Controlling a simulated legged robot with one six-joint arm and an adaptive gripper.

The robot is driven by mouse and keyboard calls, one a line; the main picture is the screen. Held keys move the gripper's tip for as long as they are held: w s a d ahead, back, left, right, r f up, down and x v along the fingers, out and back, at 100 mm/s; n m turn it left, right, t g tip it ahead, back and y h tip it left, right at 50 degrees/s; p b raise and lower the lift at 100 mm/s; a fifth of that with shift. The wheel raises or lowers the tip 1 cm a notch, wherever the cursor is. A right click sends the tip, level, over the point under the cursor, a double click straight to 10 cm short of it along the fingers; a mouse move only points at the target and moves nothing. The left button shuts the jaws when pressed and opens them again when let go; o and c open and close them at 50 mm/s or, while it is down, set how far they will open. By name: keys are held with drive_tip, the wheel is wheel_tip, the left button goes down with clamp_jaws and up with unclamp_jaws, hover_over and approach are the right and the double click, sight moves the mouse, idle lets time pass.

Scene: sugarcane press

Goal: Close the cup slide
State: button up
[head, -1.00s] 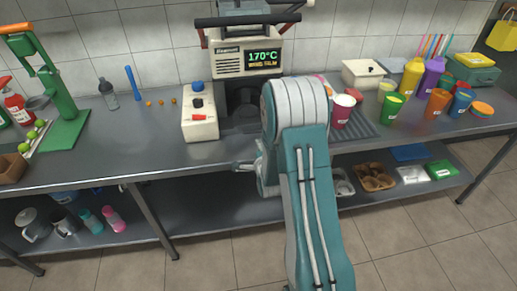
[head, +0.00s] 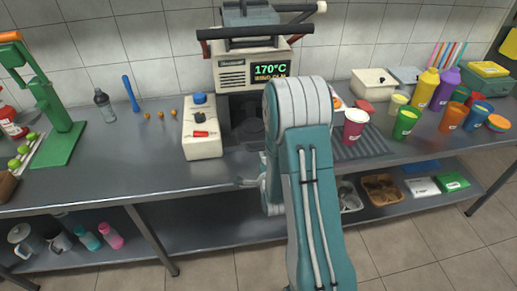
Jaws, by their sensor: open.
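The cup sealing machine (head: 231,77) stands at the back of the counter, with a green display reading 170°C and a dark horizontal handle across its top. Its dark lower opening (head: 248,112) holds the slide area. My arm covers the right part of it, so I cannot tell how far the slide sticks out. My gripper (head: 248,182) is at the counter's front edge, below and in front of the machine. Only a finger part shows to the left of my arm; it looks open and I see nothing in it.
A white control box (head: 202,138) with blue and red knobs stands left of the machine. A magenta cup (head: 355,128) and green cup (head: 405,123) stand to the right. A green press (head: 62,130) is at left. The counter (head: 130,160) left of the box is mostly clear.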

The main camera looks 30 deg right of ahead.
sight(260, 149)
drive_tip(key=x, duration=0.4)
drive_tip(key=d+x, duration=0.1)
drive_tip(key=x, duration=0.2)
drive_tip(key=shift+w+f, duration=0.1)
drive_tip(key=shift+w, duration=0.2)
drive_tip(key=shift+a, duration=0.1)
drive_tip(key=shift+a, duration=0.1)
clamp_jaws()
